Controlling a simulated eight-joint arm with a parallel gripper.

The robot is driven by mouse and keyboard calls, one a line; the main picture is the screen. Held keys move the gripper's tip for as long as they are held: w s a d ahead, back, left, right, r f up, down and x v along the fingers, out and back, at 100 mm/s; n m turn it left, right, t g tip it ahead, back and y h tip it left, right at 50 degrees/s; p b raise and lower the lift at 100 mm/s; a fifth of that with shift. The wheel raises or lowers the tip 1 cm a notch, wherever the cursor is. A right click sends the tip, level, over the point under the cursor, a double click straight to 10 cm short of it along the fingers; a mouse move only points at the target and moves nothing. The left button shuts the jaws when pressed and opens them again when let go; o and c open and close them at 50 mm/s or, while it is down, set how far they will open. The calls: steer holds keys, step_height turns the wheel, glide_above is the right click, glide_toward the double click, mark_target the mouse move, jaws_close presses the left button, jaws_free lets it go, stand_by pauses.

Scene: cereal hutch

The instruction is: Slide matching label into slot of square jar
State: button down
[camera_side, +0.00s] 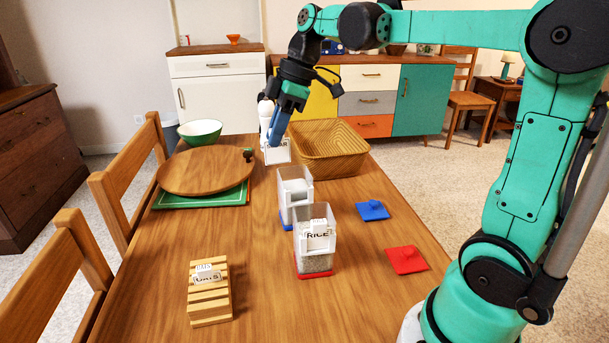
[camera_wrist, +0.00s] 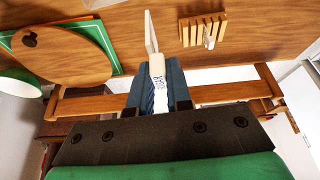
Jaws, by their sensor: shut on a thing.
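My gripper (camera_side: 278,136) is shut on a white label (camera_side: 278,152), held beyond the jars, left of the basket. In the wrist view, the label (camera_wrist: 150,32) shows nearly edge-on past my fingertips (camera_wrist: 158,72); its lettering is too small to read. A clear square jar with a blue base (camera_side: 295,196) holds pale contents; no label is readable on it. A nearer clear square jar with a red base (camera_side: 315,262) bears a RICE label (camera_side: 317,236). A slatted wooden rack (camera_side: 210,303) holds white labels (camera_side: 207,276), the front one apparently reading OATS. The rack also shows in the wrist view (camera_wrist: 188,32).
A blue lid (camera_side: 373,210) and a red lid (camera_side: 407,259) lie right of the jars. A woven basket (camera_side: 335,160), a round wooden board (camera_side: 205,172) on a green board (camera_side: 195,200) and a green bowl (camera_side: 200,132) occupy the far end. The front table middle is clear.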

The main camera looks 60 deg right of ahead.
steer(key=s+d+f, duration=0.1)
steer(key=d+f, duration=0.3)
steer(key=f, duration=0.2)
stand_by(0.5)
steer(key=shift+s+d+f, duration=0.15)
steer(key=shift+f, duration=1.5)
stand_by(2.4)
steer(key=c, duration=0.7)
jaws_free()
steer(key=shift+c, duration=0.2)
steer(key=shift+o, duration=0.2)
steer(key=shift+o, duration=1.4)
steer(key=shift+r, duration=0.1)
steer(key=shift+r, duration=2.95)
